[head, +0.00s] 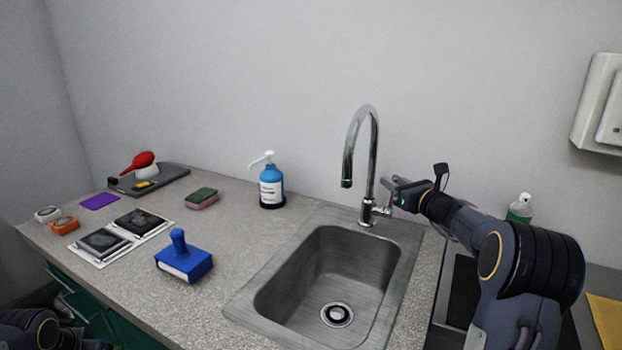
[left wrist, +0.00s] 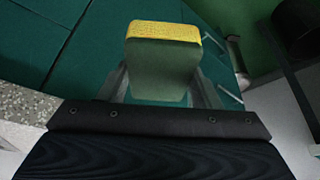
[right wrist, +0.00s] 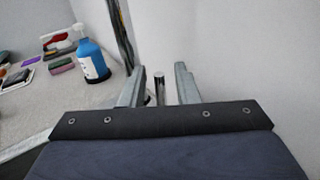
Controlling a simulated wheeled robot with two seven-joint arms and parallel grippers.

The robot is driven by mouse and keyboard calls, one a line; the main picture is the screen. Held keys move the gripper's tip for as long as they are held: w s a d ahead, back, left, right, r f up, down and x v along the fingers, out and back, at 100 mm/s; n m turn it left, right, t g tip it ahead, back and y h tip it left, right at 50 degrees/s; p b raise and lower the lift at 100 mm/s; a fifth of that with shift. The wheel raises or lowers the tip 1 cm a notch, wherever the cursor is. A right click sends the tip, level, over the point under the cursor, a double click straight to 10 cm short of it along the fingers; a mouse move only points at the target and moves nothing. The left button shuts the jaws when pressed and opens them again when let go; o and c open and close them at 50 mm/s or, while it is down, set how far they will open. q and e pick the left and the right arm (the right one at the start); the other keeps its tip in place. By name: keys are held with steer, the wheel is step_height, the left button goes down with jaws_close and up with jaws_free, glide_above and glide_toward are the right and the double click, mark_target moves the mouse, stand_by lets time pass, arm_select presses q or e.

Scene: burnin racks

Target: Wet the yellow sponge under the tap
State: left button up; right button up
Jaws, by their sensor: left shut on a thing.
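The yellow sponge with a green side (left wrist: 163,62) is between the fingers of my left gripper (left wrist: 165,85), which is shut on it in front of green cabinet fronts. In the head view only part of my left arm shows at the bottom left corner. The chrome tap (head: 376,145) arches over the grey sink (head: 290,268), with no water visible at its spout. My right gripper (head: 392,190) is beside the tap's base, near its handle (head: 382,211). In the right wrist view its fingers (right wrist: 160,85) are apart, with a metal rod (right wrist: 160,88) between them; contact is unclear.
A blue pump bottle (head: 271,187) stands behind the sink's left side. A pink-green sponge (head: 202,198), a blue-handled block (head: 184,261) and black pads (head: 104,243) lie on the counter to the left. A wall dispenser (head: 600,105) hangs at right.

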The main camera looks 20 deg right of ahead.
jaws_close()
arm_select(q)
steer(key=shift+f, duration=0.1)
steer(key=shift+f+b, duration=0.35)
steer(key=shift+b, duration=0.1)
arm_select(e)
steer(key=shift+s+f, duration=0.1)
steer(key=shift+f, duration=0.05)
arm_select(q)
step_height(320, 180, down, 4)
steer(key=b, duration=0.3)
steer(key=shift+r+b, duration=0.15)
steer(key=shift+b, duration=0.25)
arm_select(e)
steer(key=shift+s+a+f+n+t, duration=0.25)
steer(key=shift+a+n+t, duration=0.1)
steer(key=shift+n, duration=0.15)
steer(key=shift+a+r, duration=0.1)
steer(key=shift+r, duration=0.1)
steer(key=shift+s+r, duration=0.1)
steer(key=shift+r, duration=0.1)
jaws_free()
